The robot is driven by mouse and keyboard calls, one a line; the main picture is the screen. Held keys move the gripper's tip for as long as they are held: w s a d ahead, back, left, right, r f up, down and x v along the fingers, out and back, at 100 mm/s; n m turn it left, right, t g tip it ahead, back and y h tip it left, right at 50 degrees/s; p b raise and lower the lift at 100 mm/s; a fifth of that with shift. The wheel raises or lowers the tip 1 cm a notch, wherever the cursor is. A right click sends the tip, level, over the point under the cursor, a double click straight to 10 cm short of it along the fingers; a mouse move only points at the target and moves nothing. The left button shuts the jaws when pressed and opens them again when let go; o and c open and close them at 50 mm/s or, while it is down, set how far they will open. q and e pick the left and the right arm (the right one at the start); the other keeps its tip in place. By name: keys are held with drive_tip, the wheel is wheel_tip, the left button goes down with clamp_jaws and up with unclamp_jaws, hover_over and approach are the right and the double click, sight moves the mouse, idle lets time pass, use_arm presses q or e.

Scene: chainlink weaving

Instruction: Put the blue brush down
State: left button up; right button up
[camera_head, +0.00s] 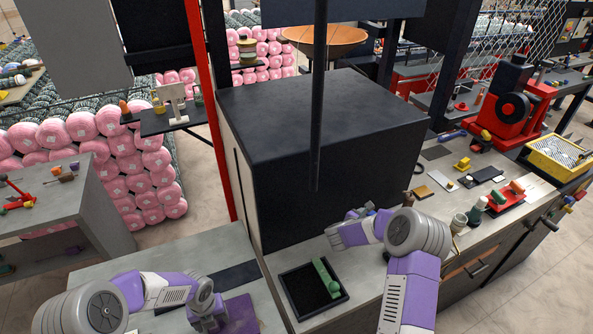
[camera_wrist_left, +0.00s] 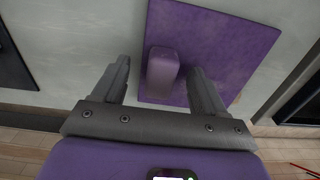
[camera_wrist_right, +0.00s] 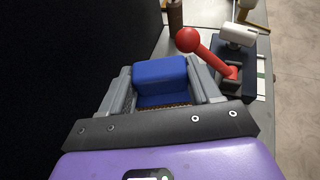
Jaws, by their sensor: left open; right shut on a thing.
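My right gripper (camera_wrist_right: 162,84) is shut on the blue brush (camera_wrist_right: 160,72), whose blue block sits between the fingers with a strip of brown bristles under it. In the head view my right gripper (camera_head: 352,222) is in front of the large black box; the brush there is mostly hidden, with only a bit of blue showing. My left gripper (camera_wrist_left: 160,72) is open, its fingers on either side of a purple block (camera_wrist_left: 162,75) on a purple mat (camera_wrist_left: 215,45). I cannot tell whether they touch the block.
A black tray (camera_head: 293,287) with a green item (camera_head: 325,275) lies on the front counter. The black box (camera_head: 330,110) stands behind it. Cups, small parts and a red machine (camera_head: 512,105) crowd the right bench. A red ball-ended lever (camera_wrist_right: 205,50) is near the right gripper.

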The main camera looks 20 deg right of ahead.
wheel_tip(320, 180, down, 3)
drive_tip(key=shift+w+f, duration=0.1)
drive_tip(key=shift+f, duration=0.05)
drive_tip(key=x, duration=0.8)
drive_tip(key=f+x, duration=0.1)
drive_tip(key=x, duration=0.3)
drive_tip(key=shift+a, duration=0.15)
drive_tip(key=shift+w+d+f, duration=0.25)
drive_tip(key=shift+d+f, duration=0.25)
drive_tip(key=shift+d, duration=0.15)
drive_tip(key=shift+w+d+f, duration=0.25)
drive_tip(key=shift+d+f, duration=0.3)
drive_tip(key=shift+d, duration=0.1)
drive_tip(key=shift+f, duration=0.1)
drive_tip(key=o, duration=0.9)
drive_tip(key=shift+f, duration=0.1)
drive_tip(key=shift+r, duration=0.25)
drive_tip(key=v, duration=1.2)
drive_tip(key=shift+s+a+f, duration=0.1)
